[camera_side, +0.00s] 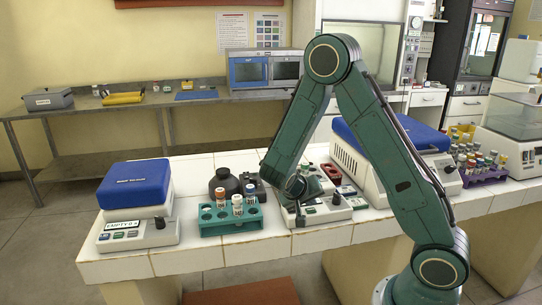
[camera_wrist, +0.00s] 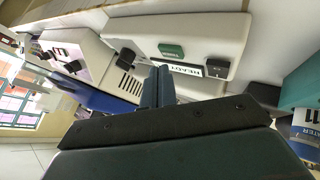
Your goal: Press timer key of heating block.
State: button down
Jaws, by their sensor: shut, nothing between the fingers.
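The heating block (camera_side: 328,214) is a low white device on the tiled bench, below the end of my arm. In the wrist view its pale front panel (camera_wrist: 205,25) carries a green key (camera_wrist: 171,50) with small lettering that is hard to read. Beside the key are a display reading READY (camera_wrist: 186,68), a black key (camera_wrist: 217,68) and another dark control (camera_wrist: 127,56). My gripper (camera_wrist: 158,70) is shut and empty. Its tips appear close to the green key and the display's left end; I cannot tell whether they touch. In the side view my gripper (camera_side: 298,196) is partly hidden by the arm.
A blue-lidded device (camera_side: 135,190) is further left. A larger blue-lidded machine (camera_side: 355,160) stands behind right. The bench front edge is clear.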

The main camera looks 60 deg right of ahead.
aim_at(309, 212)
jog(key=shift+f, duration=0.8)
dwell(0.9)
jog(key=shift+r, duration=0.8)
dwell(0.4)
jog(key=shift+r, duration=2.5)
jog(key=shift+a+r, duration=0.1)
jog(key=s+a+r+n+t+y, duration=0.3)
jog(key=s+a+r+n+y, duration=0.1)
jog(key=s+a+r, duration=0.3)
jog(key=s+a+r+n+t+y, duration=0.3)
jog(key=s+a+r+n+y, duration=0.2)
jog(key=s+a+r, duration=0.3)
jog(key=a, duration=0.4)
jog(key=shift+a+r+n, duration=0.15)
jog(key=shift+a+n, duration=0.1)
jog(key=shift+n, duration=0.05)
